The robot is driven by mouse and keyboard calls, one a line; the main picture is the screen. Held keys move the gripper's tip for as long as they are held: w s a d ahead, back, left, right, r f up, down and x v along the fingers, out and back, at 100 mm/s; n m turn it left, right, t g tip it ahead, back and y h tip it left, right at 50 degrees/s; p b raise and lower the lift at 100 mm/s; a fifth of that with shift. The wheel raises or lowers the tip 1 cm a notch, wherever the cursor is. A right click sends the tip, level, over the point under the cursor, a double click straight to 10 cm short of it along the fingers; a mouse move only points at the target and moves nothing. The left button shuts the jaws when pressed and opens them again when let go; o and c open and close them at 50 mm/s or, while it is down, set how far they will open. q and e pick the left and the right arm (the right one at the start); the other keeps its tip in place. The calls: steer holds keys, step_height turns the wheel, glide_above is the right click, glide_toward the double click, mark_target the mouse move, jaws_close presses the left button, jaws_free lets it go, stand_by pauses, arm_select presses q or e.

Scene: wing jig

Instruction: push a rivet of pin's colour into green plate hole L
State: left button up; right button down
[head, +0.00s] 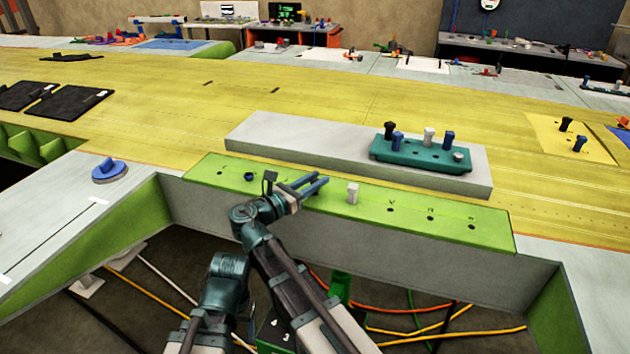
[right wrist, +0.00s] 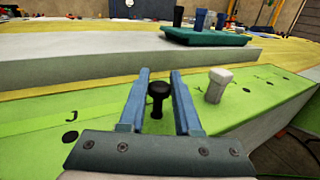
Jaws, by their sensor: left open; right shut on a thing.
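My right gripper (head: 322,181) is over the green plate (head: 300,196). In the right wrist view its fingers (right wrist: 160,76) are shut on a black rivet (right wrist: 157,97), held upright with its head up; whether its tip touches the plate is unclear. A white rivet (head: 352,193) stands upright on the plate, just right of the gripper; it also shows in the right wrist view (right wrist: 216,86). Open holes (head: 430,218) lie further right. The letter J is readable beside a hole (right wrist: 70,137); L is not legible. My left gripper is out of view.
A teal block (head: 425,158) on a grey slab (head: 300,140) behind the plate holds several black, blue and pale rivets. A blue knob on a disc (head: 109,171) stands at the left. A yellow plate (head: 575,142) with rivets is at the right. The plate's right part is clear.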

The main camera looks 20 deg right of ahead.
steer(key=shift+f, duration=0.1)
stand_by(0.5)
steer(key=shift+f+b, duration=1.2)
steer(key=shift+b, duration=0.1)
steer(key=c, duration=0.5)
jaws_free()
steer(key=shift+s+a, duration=0.1)
